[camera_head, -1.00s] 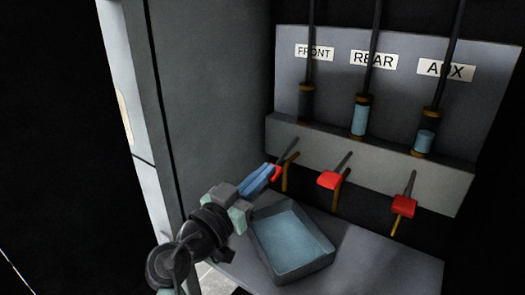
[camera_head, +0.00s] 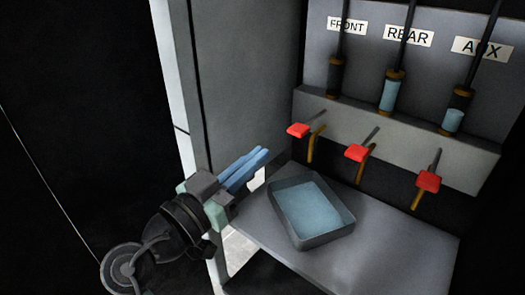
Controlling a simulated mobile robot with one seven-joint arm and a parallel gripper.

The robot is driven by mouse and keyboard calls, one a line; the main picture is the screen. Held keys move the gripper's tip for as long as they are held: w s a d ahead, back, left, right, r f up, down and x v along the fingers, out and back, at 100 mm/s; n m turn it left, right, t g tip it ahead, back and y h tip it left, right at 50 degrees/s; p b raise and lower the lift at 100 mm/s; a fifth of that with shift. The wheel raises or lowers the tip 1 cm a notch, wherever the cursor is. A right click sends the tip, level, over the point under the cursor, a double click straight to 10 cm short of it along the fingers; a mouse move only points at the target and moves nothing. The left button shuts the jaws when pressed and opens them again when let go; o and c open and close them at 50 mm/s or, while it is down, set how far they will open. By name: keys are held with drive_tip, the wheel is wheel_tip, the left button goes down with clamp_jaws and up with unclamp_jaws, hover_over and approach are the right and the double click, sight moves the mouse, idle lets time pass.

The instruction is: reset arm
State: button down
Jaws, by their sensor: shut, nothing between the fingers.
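My gripper (camera_head: 262,155) is shut and empty, its blue fingers pointing up and right in the head view. It is left of the red FRONT lever handle (camera_head: 298,130) and apart from it. My arm reaches in from the lower left. The red REAR handle (camera_head: 356,152) and the red AUX handle (camera_head: 428,181) stand further right, each near a brass spout below the grey ledge.
A grey tray (camera_head: 347,229) with a blue inside sits on the grey shelf (camera_head: 395,245), right of my gripper. A grey side wall (camera_head: 245,80) stands behind my gripper. Sight tubes, one a blue-filled REAR tube (camera_head: 389,93), rise above the ledge (camera_head: 400,135).

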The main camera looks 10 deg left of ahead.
drive_tip(key=s+d+r+n+t+y, duration=0.1)
drive_tip(key=d+r+t+y, duration=0.15)
drive_tip(key=r, duration=0.55)
drive_tip(key=d+r+n+t+y, duration=0.1)
drive_tip(key=d+r+t+y, duration=0.15)
drive_tip(key=r, duration=0.45)
drive_tip(key=s+r+n+t+y, duration=0.4)
drive_tip(key=s+r+t+y, duration=0.15)
drive_tip(key=s+r, duration=0.85)
wheel_tip(320, 180, up, 26)
drive_tip(key=p, duration=2.4)
drive_tip(key=shift+w+d+n+t, duration=0.2)
drive_tip(key=shift+w+n+t, duration=0.2)
drive_tip(key=shift+t, duration=0.05)
drive_tip(key=shift+f, duration=0.1)
